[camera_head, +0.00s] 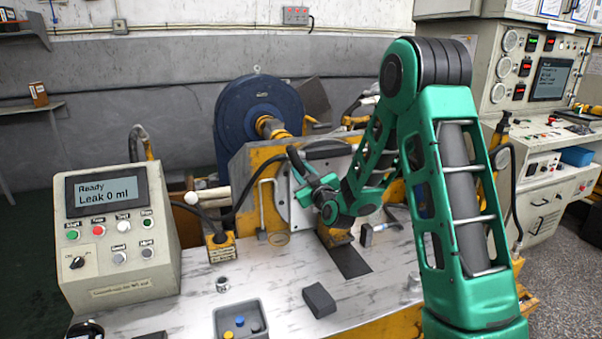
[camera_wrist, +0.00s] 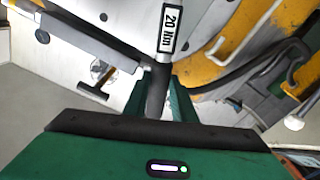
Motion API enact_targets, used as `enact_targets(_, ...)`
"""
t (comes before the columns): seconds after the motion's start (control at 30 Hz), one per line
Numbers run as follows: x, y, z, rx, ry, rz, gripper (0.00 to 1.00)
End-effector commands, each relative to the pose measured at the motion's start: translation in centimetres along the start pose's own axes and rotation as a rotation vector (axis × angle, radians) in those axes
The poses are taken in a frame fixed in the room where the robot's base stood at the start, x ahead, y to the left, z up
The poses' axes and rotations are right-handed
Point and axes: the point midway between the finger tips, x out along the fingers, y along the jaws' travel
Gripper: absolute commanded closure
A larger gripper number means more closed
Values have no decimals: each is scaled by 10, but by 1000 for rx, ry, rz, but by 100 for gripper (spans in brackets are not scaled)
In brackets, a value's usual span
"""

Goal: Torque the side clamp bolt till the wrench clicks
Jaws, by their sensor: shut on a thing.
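My gripper (camera_wrist: 158,95) is shut on the dark handle of a torque wrench (camera_wrist: 168,30), whose silver shaft carries a white "20 Nm" label. The wrench runs up past the top edge of the wrist view, so its head and whatever it touches are hidden. In the head view my gripper (camera_head: 315,192) is in front of the pale plate of the motor stand, and the wrench is hard to make out. I cannot pick out the side clamp bolt for certain. A pale plate with dark round holes (camera_wrist: 60,12) lies beyond the wrench in the wrist view.
A control box (camera_head: 118,240) reading "Ready, Leak 0 ml" stands at left. A grey tray (camera_head: 241,323) with coloured pieces and a dark block (camera_head: 319,300) lie on the metal bench. A dark T-handle (camera_wrist: 93,91) is left of the wrench. Yellow frame and hoses crowd the right.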

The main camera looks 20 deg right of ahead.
Motion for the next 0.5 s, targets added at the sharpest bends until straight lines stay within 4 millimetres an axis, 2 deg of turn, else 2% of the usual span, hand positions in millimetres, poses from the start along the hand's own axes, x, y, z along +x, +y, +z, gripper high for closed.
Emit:
enact_targets(0.03, 5, 7, -6, 3, 14, 11, 100)
enact_targets(0.5, 5, 16, -6, 61, 15, 12, 100)
